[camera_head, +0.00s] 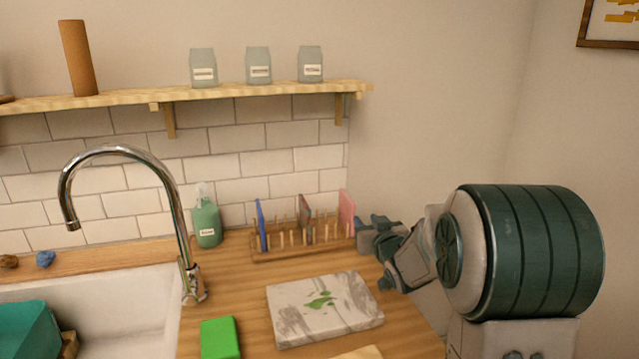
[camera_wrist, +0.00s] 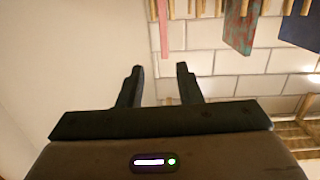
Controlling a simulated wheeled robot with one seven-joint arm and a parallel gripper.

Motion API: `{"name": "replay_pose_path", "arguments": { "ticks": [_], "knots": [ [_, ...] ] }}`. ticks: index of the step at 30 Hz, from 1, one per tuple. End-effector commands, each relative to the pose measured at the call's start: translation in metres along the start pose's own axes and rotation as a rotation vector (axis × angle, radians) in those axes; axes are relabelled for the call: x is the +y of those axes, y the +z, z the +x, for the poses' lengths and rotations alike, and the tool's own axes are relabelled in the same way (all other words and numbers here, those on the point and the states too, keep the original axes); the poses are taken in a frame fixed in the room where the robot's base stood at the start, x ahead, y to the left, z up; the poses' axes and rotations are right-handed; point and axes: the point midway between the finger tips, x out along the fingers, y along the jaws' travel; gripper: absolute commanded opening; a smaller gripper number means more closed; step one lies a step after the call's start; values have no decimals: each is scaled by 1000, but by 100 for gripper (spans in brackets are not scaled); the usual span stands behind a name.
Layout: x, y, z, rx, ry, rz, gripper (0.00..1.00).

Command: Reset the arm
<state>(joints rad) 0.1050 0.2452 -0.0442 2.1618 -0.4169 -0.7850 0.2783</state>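My gripper (camera_head: 370,232) is at the right of the counter in the head view, beside the right end of a wooden rack (camera_head: 280,252). In the wrist view my gripper (camera_wrist: 160,72) has its two dark fingers apart, with nothing between them but the wall behind. The rack holds a blue board (camera_head: 261,226), a reddish-brown board (camera_head: 305,217) and a pink board (camera_head: 346,208). In the wrist view the pink board (camera_wrist: 163,30), the mottled board (camera_wrist: 241,28) and the blue board (camera_wrist: 301,25) hang upside down at the top. Whether my gripper touches the rack is unclear.
A marble slab (camera_head: 350,318) with green smears lies on the counter, near a green block (camera_head: 220,338). A tap (camera_head: 180,230), sink (camera_head: 120,310) and green bottle (camera_head: 207,224) are left. A shelf (camera_head: 220,97) with jars is above. Plain wall is right.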

Motion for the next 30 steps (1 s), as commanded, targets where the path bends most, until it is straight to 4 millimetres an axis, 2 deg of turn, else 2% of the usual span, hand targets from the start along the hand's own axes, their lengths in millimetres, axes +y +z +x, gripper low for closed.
{"name": "replay_pose_path", "arguments": {
  "ticks": [1,4,8,14,20,27,30],
  "knots": [
    [0,-8,-9,-38,21,-4,32],
    [0,-10,-28,-141,68,-3,32],
    [-1,-9,-59,-280,121,3,32],
    [-8,-3,-115,-501,177,22,32],
    [-24,5,-182,-727,198,52,32],
    [-52,14,-271,-999,176,90,32],
    [-63,18,-303,-1094,158,103,32]
  ]
}}
